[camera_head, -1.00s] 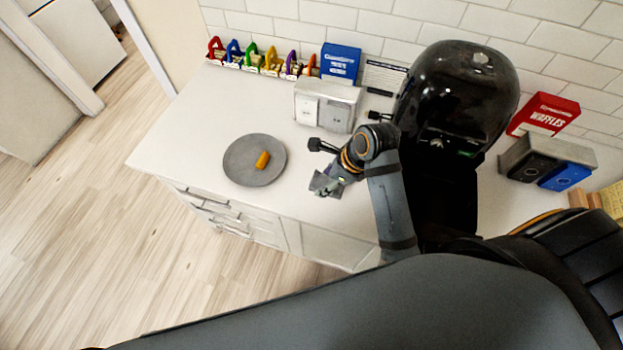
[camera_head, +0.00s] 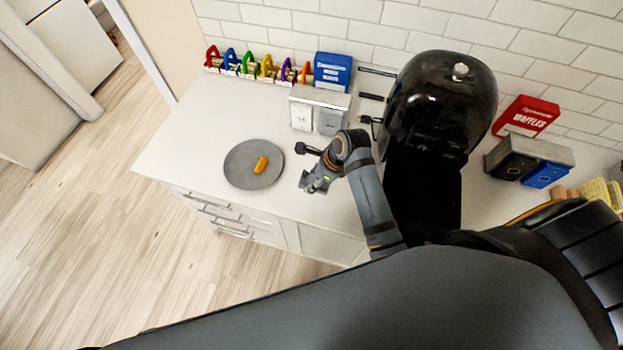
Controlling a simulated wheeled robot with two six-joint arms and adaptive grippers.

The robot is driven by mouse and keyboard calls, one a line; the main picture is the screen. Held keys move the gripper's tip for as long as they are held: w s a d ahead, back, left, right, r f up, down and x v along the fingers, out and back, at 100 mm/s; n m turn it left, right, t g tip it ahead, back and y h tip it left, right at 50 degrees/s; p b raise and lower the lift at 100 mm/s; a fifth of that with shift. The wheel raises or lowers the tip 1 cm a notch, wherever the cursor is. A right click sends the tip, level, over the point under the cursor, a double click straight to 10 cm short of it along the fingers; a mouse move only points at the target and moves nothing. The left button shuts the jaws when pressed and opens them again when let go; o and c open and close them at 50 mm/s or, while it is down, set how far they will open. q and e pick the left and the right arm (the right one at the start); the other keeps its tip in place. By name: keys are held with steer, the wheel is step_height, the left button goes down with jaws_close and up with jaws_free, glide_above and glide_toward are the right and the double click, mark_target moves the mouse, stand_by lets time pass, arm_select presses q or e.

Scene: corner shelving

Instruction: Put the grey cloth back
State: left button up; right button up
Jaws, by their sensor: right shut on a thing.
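My right gripper (camera_head: 315,182) is over the white counter, just right of the round grey plate. It is shut on the grey cloth (camera_head: 306,181), of which only a small grey patch shows at the fingertips. Fingers and arm hide the rest of it. I cannot tell whether the cloth touches the counter. My left gripper is not in view.
The grey plate (camera_head: 236,174) holds an orange-yellow piece of food (camera_head: 261,165). Behind stand a box with white and grey fronts (camera_head: 317,110), a blue carton (camera_head: 333,71) and colourful handled items (camera_head: 250,65). A black appliance (camera_head: 432,95) stands right of the gripper. The counter's left part is clear.

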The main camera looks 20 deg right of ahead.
steer(key=shift+w+a+f, duration=0.1)
steer(key=shift+w+f, duration=0.5)
steer(key=shift+f, duration=0.15)
steer(key=shift+w+a+f+p, duration=0.1)
steer(key=shift+f+p, duration=0.2)
step_height(320, 180, down, 2)
steer(key=shift+f+p, duration=0.2)
steer(key=shift+p, duration=0.35)
steer(key=shift+f, duration=0.25)
steer(key=o, duration=1)
steer(key=shift+f, duration=0.1)
